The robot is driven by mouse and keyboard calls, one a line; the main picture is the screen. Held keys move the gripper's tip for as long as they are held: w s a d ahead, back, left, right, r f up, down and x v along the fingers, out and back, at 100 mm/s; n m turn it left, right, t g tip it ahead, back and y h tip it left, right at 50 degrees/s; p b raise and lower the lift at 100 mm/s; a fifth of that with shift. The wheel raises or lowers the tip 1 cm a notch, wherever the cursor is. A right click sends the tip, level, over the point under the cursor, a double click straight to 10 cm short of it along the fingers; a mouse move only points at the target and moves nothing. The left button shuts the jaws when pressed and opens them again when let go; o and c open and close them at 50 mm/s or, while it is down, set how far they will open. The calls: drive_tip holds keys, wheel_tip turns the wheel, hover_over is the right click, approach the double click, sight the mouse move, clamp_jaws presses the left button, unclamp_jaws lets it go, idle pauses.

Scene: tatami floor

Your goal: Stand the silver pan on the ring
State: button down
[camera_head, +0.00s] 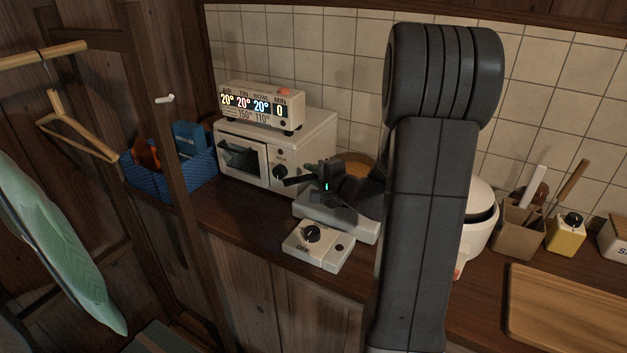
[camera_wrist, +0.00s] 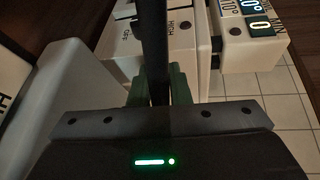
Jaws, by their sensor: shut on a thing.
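My gripper (camera_head: 327,187) is above the left part of a pale hotplate (camera_head: 352,230) on the counter. In the wrist view its green fingers (camera_wrist: 160,88) are shut on a black bar, which looks like the pan's handle (camera_wrist: 153,45). The handle's free end (camera_head: 290,181) points left toward the oven in the head view. The silver pan's body cannot be made out. The ring is not clearly visible; my gripper and arm cover much of the hotplate's top. A control box with a black knob (camera_head: 312,233) sits at the hotplate's front.
A white toaster oven (camera_head: 243,157) with a lit display box (camera_head: 252,106) on top stands close behind left. A white rice cooker (camera_head: 480,220), a utensil holder (camera_head: 517,228) and a cutting board (camera_head: 570,310) are to the right. A blue basket (camera_head: 180,178) is at left.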

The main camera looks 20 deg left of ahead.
drive_tip(key=shift+f, duration=0.7)
drive_tip(key=shift+f, duration=0.15)
drive_tip(key=c, duration=1.3)
unclamp_jaws()
drive_tip(key=shift+c, duration=0.2)
drive_tip(key=b+v, duration=0.1)
drive_tip(key=v, duration=1.1)
drive_tip(key=shift+r, duration=0.25)
